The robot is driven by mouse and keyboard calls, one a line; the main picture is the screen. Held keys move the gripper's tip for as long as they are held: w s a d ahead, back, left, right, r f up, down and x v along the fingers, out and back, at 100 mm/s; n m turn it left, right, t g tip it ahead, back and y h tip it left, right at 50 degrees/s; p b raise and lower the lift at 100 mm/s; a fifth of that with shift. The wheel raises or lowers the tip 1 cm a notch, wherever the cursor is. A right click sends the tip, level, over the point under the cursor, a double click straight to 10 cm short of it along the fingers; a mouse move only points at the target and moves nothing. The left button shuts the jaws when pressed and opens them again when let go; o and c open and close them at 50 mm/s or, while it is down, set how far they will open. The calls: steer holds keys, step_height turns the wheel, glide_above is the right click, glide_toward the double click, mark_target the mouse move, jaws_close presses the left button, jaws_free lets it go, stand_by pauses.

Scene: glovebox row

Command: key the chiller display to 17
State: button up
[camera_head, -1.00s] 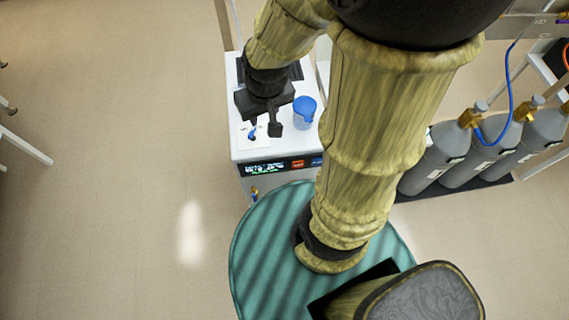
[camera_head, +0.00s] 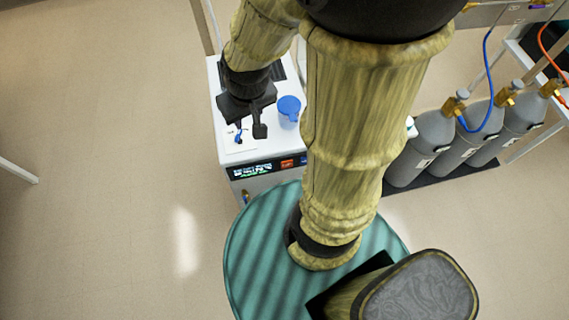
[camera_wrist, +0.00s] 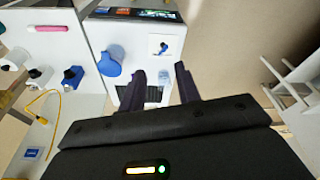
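The chiller is a white box (camera_head: 274,143) with a dark front panel, seen from above in the head view. Its lit display (camera_head: 252,171) shows pale text too small to read. An orange key (camera_head: 287,163) and a blue key (camera_head: 304,160), partly behind my arm, sit right of it. My gripper (camera_head: 249,134) is over the chiller's top, behind the front panel and apart from the keys. In the wrist view its two dark fingers (camera_wrist: 160,70) are apart with nothing between them.
A blue jug (camera_head: 289,112) and a white card with a small blue item (camera_head: 239,139) are on the chiller's top. Grey gas cylinders (camera_head: 430,148) stand at the right. Open floor (camera_head: 110,150) lies to the left.

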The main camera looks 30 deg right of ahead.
jaws_close()
stand_by(1.6)
